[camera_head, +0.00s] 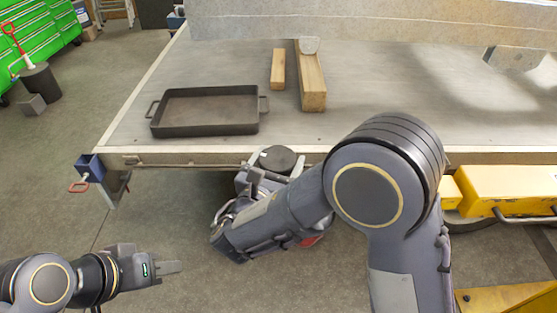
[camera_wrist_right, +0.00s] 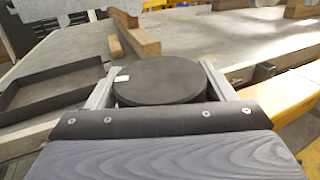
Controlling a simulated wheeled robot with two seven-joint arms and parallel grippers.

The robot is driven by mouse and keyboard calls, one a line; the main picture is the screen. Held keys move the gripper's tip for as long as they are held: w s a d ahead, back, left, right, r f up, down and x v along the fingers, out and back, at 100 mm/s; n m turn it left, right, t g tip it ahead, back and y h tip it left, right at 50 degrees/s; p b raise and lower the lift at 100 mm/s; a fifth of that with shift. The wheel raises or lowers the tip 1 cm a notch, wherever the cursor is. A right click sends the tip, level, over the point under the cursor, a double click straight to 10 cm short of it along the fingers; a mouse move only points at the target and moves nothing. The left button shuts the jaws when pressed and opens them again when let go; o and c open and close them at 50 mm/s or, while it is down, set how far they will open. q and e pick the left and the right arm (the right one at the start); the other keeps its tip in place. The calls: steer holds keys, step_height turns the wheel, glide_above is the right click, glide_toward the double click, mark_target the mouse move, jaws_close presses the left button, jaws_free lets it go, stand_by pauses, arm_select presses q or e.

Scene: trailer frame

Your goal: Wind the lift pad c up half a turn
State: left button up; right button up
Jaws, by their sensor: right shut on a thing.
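The lift pad (camera_head: 278,159) is a dark round disc at the front edge of the trailer bed, left of my right arm's elbow. In the right wrist view the pad (camera_wrist_right: 160,82) lies between the two grey fingers of my right gripper (camera_wrist_right: 160,88), which is shut on its rim. The underside of the pad and what carries it are hidden by my right arm. A small white mark shows on the pad's left side. My left gripper (camera_head: 168,267) hangs over the floor at the lower left, clear of everything; its finger gap cannot be made out.
A dark tray (camera_head: 205,110) with handles and two wooden blocks, a short one (camera_head: 278,69) and a longer one (camera_head: 310,80), lie on the trailer bed (camera_head: 400,110). A blue bracket with a red handle (camera_head: 88,168) is at the left corner. Yellow equipment (camera_head: 510,188) stands at right.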

steer(key=n+t+y+b, duration=0.1)
steer(key=n+y, duration=0.1)
steer(key=y, duration=0.2)
steer(key=shift+d+f, duration=0.1)
steer(key=shift+f, duration=0.05)
steer(key=shift+n+y+b, duration=0.5)
steer(key=shift+n+y, duration=0.4)
steer(key=o, duration=1)
steer(key=s, duration=0.8)
steer(key=shift+a, duration=0.35)
